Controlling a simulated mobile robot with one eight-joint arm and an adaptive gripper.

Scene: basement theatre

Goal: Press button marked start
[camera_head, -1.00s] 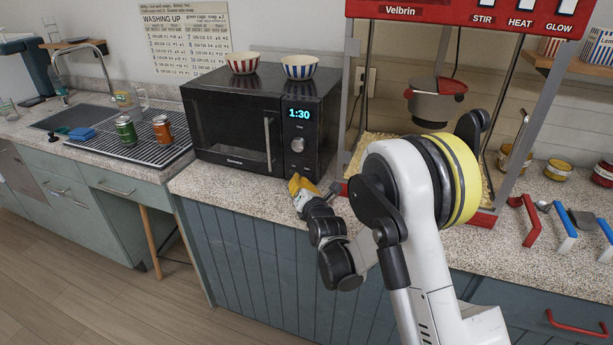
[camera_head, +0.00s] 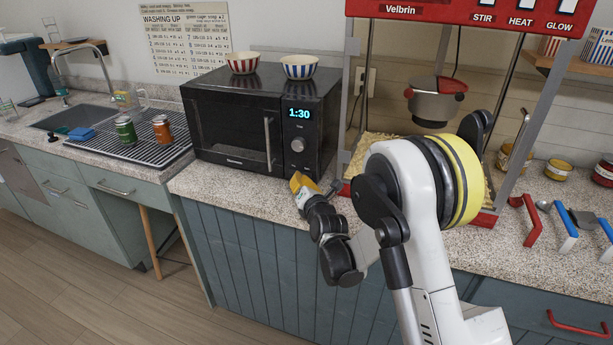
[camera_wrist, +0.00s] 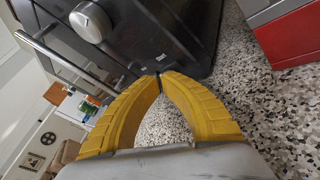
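The black microwave (camera_head: 228,122) stands on the counter, its display reading 1:30 above a round silver knob (camera_head: 297,145). The knob also shows in the wrist view (camera_wrist: 91,22). No marking that reads "start" is legible; small faint marks lie on the lower control panel (camera_wrist: 150,45) in the wrist view. My gripper (camera_head: 303,178) is in front of the panel's lower part. In the wrist view, the yellow fingers of my gripper (camera_wrist: 158,77) meet at the tips, with nothing seen held. The tips are close to the panel's lower edge; I cannot tell whether they touch it.
Two striped bowls, red (camera_head: 243,63) and blue (camera_head: 299,67), stand on the microwave. The popcorn machine (camera_head: 470,12) is close on the right. The microwave door handle (camera_head: 268,145) sticks out left of the panel. Speckled counter (camera_head: 225,190) lies bare in front.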

